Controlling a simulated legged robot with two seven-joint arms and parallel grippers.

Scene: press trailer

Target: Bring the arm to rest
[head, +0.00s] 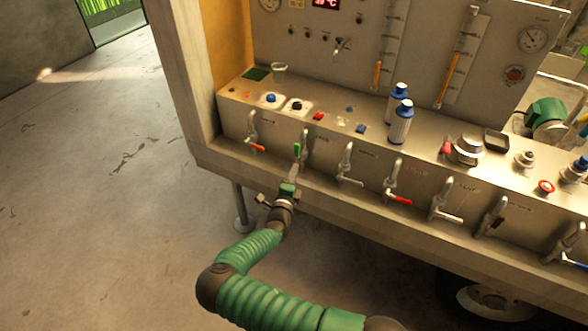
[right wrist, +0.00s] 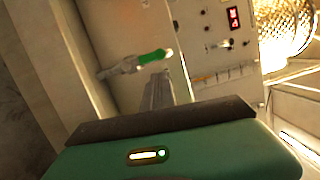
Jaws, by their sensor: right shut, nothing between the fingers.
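My right arm reaches in from the bottom of the head view, and its gripper (head: 293,172) is at the front panel of the press trailer (head: 330,205). The gripper is shut and empty. Its tips are close to a lever valve with a green handle (head: 297,150); I cannot tell whether they touch it. In the right wrist view the green handle (right wrist: 154,57) lies just past the shut fingers (right wrist: 157,90). My left gripper is not in view.
Two blue-and-white bottles (head: 401,122) stand on the ledge. Open concrete floor (head: 100,200) lies to the left.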

